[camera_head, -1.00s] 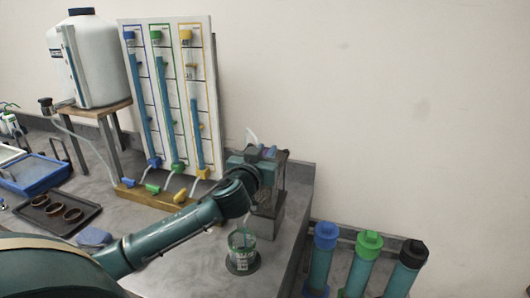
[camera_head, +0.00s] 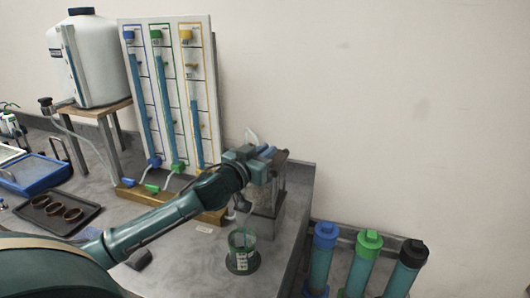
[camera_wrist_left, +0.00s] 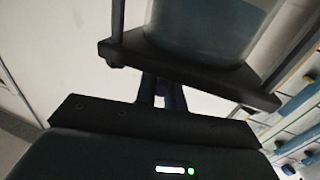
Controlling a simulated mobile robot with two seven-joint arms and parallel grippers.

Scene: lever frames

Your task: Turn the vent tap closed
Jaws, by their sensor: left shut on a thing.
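My left gripper (camera_head: 264,158) is at the small stand (camera_head: 268,205) at the right end of the bench. In the left wrist view its two fingers (camera_wrist_left: 160,92) are close together on a small dark piece, which I take to be the vent tap. The tap is mostly hidden by the fingers and hand, so its angle cannot be told. A clear vessel (camera_wrist_left: 205,30) with bluish contents sits on a dark plate just beyond the fingers. My right gripper is not in view.
A tube board (camera_head: 208,100) with blue, green and yellow capped tubes stands left of the gripper. A white tank (camera_head: 95,60) is at the back left. Capped cylinders (camera_head: 362,262) stand at the front right.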

